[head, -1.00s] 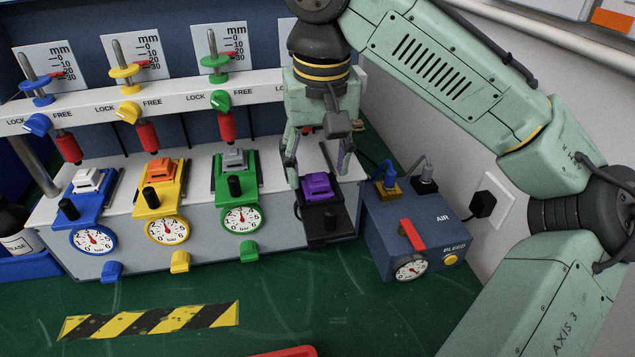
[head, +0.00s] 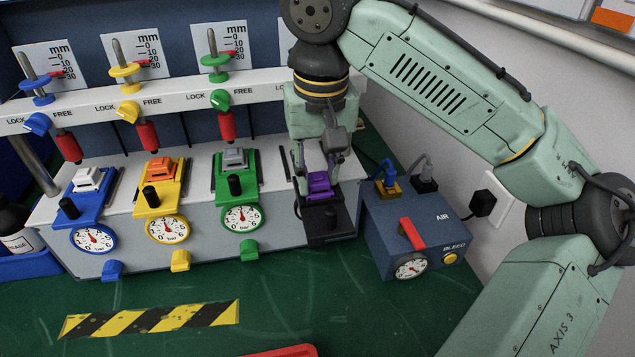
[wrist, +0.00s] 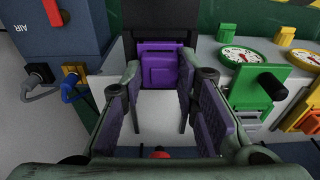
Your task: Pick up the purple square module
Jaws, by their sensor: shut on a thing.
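The purple square module (head: 318,184) sits on the black station at the right end of the test bench. In the wrist view the purple module (wrist: 166,70) lies between the two fingertips, in front of the black holder. My gripper (head: 317,174) points down at it and is shut on its two sides. In the wrist view my gripper (wrist: 161,82) has a grey-purple padded finger on each side of the module. The module still appears seated low on the black station (head: 323,218). Its underside is hidden.
The green station (head: 238,187) is to the left, with yellow (head: 163,193) and blue (head: 92,200) stations beyond. The blue air box (head: 415,230) with hoses stands close on the right, near the wall. Green bench top (head: 300,300) in front is mostly clear.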

